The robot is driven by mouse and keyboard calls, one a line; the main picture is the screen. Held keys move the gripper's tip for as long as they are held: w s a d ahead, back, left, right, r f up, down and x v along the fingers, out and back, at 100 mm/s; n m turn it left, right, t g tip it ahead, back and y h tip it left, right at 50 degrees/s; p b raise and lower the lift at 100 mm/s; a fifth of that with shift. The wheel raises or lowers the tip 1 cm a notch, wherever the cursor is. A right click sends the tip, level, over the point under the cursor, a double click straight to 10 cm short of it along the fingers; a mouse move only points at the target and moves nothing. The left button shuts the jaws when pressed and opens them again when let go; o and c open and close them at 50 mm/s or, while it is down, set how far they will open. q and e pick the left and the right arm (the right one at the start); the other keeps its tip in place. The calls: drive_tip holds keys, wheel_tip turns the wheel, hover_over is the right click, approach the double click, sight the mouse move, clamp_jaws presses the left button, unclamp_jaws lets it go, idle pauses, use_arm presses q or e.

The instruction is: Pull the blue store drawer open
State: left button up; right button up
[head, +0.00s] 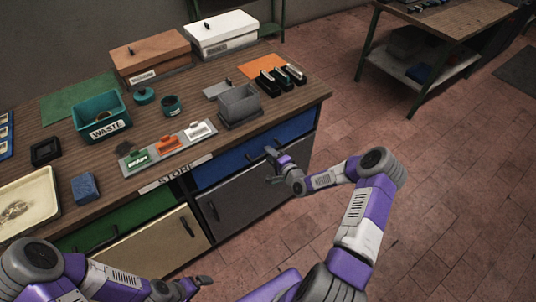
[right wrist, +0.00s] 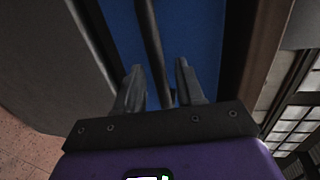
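In the right wrist view the dark bar handle (right wrist: 152,50) runs down between my two fingers (right wrist: 158,85). The fingers are apart, with a gap on each side of the bar. My left gripper (head: 203,281) is low in front of the bench, away from the drawer; its fingers are too small to read.
A grey cabinet door (head: 245,198) is below the blue drawer. A green drawer (head: 125,218) is to the left. The brick floor (head: 440,185) at right is clear.

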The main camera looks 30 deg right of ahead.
drive_tip(key=shift+x, duration=0.95)
drive_tip(key=shift+s, duration=0.1)
clamp_jaws()
